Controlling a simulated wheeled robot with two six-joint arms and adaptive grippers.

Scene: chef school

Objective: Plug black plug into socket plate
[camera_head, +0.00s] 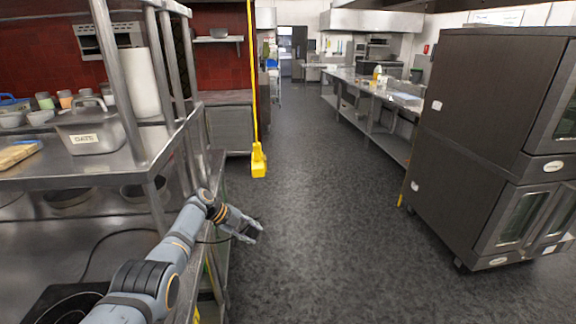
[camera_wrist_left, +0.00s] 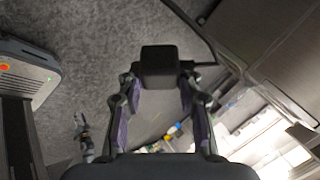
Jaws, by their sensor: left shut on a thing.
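The black plug (camera_wrist_left: 160,67) is a dark block between the fingertips of my left gripper (camera_wrist_left: 160,82) in the left wrist view. The gripper is shut on it, and a dark cord leaves its right side. In the head view my left gripper (camera_head: 247,229) is out over the aisle, past the edge of the steel counter; the plug is too small to make out there. A yellow box (camera_head: 259,160) hangs on a yellow cord, above and apart from the gripper. Its socket face cannot be made out.
A steel counter (camera_head: 185,150) with shelf posts stands at the left. A black hob (camera_head: 65,305) sits low at the left, and a dark cable runs from its area toward my gripper. Large ovens (camera_head: 470,150) stand at the right. The floor between is clear.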

